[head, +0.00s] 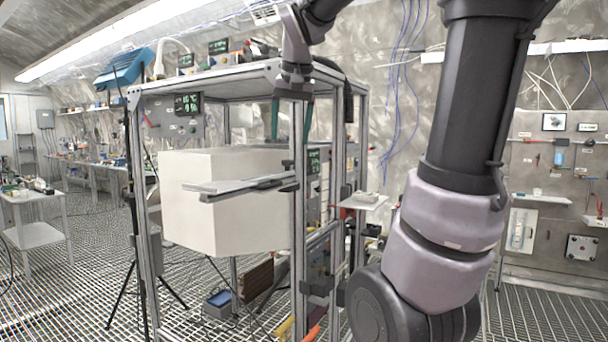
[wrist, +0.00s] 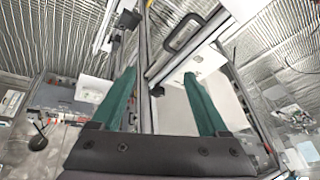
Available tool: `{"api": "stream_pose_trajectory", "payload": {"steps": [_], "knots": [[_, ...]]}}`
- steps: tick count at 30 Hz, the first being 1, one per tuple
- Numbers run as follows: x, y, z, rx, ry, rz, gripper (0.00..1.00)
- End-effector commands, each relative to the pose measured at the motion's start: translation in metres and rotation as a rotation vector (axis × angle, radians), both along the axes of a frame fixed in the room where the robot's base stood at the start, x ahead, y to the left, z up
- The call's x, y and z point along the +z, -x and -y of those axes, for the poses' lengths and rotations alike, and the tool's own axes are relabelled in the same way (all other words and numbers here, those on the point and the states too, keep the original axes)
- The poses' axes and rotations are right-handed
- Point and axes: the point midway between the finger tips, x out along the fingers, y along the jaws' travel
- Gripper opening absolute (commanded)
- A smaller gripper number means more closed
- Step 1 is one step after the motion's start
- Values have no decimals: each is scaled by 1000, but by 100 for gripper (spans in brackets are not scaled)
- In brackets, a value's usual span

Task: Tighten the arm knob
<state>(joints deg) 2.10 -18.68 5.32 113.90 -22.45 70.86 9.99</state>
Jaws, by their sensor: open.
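My gripper (head: 290,140) points down at the top of the metal frame, its two green fingers spread on either side of a front post. In the wrist view the fingers (wrist: 159,75) are wide apart, with nothing gripped. A small dark knob-like part (wrist: 157,91) shows between them, on or beside the post; I cannot tell surely that it is the arm knob. In the head view a flat grey swing arm (head: 235,187) reaches left from the post, and a dark clamp or knob (head: 288,182) sits at its joint, below the fingertips.
A large white box (head: 215,200) fills the frame behind the swing arm. The frame's top shelf (head: 225,75) carries instruments close to my gripper. A small side shelf (head: 362,201) juts out right of the post. A tripod (head: 130,250) stands left; open grating floor lies beyond.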

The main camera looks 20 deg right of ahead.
Motion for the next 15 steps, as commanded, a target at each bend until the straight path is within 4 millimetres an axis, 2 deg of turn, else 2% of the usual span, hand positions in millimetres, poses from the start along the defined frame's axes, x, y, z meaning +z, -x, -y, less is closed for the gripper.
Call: {"api": "stream_pose_trajectory", "payload": {"steps": [3,15], "knots": [[-10,23,-3,25,-25,23,78],[-52,91,-14,93,-115,115,78]]}}
